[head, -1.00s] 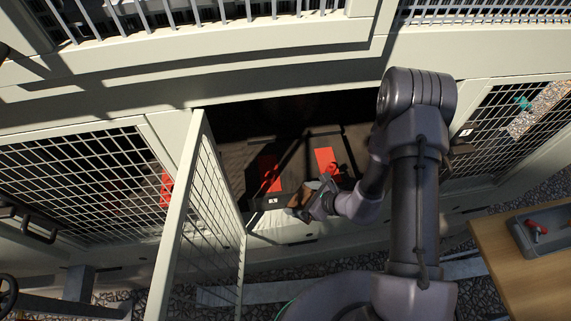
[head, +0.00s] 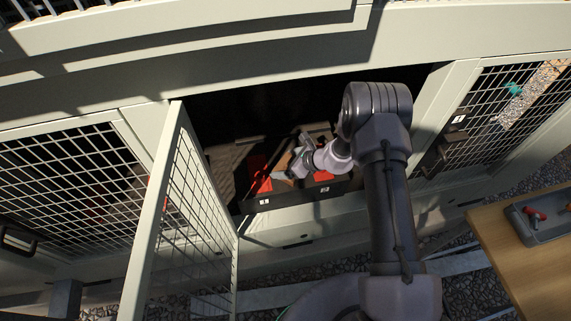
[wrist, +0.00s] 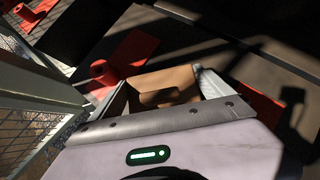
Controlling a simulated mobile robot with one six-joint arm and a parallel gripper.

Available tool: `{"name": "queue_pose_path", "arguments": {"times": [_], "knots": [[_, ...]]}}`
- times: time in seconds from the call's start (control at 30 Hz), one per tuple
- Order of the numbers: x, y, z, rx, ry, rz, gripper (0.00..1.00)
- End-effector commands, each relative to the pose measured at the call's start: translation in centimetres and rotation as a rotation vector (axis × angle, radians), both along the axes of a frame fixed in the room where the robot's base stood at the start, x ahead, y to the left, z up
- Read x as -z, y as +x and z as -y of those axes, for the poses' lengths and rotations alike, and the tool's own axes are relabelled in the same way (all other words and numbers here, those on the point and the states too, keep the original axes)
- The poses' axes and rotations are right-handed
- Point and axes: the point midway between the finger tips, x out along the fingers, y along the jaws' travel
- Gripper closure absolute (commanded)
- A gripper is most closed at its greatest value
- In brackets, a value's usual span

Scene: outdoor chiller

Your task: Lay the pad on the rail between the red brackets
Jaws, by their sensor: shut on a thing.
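My gripper (head: 290,170) reaches into the open bay and is shut on a flat brown pad (wrist: 165,82). In the wrist view the pad lies between the two fingers, partly in shadow. In the head view the arm largely hides it. The left red bracket (head: 259,174) lies just left of my gripper. The right red bracket (head: 322,176) is partly covered by my wrist. In the wrist view red shows at the left (wrist: 122,62) and at the right (wrist: 262,108) of the pad. I cannot tell whether the pad touches the dark rail surface below it.
An open mesh door (head: 185,225) stands left of the bay. A mesh panel (head: 505,105) is at the right. White labels (head: 264,201) mark the dark front edge. A wooden table (head: 510,265) with a grey tray (head: 545,232) stands at the lower right.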

Motion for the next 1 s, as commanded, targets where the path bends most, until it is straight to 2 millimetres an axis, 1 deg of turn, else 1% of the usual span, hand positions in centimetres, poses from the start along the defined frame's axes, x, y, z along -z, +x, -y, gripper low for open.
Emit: {"name": "queue_pose_path", "arguments": {"times": [0.13, 0.17, 0.2, 0.4, 0.5, 0.57, 0.7, 0.8, 0.9, 1.0], "knots": [[0.4, 0.0, 0.0, 0.0, 0.001, 0.0, 0.74], [0.3, 0.0, 0.0, 0.0, 0.0, 0.0, 0.05], [0.3, 0.0, 0.0, 0.0, 0.0, 0.0, 0.0], [0.2, 0.0, 0.0, 0.0, 0.0, 0.0, 0.0], [-0.6, -0.1, 0.3, 0.001, 0.0, 0.0, 0.0], [-1.7, -0.5, 1.1, 0.004, 0.001, 0.0, 0.0], [-4.7, -2.0, 3.7, 0.004, 0.0, 0.0, 0.0], [-6.6, -2.9, 5.4, 0.004, 0.001, 0.0, 0.0], [-7.8, -3.6, 6.6, 0.001, 0.0, 0.0, 0.0], [-8.5, -4.0, 7.3, 0.001, 0.0, 0.0, 0.0]]}}
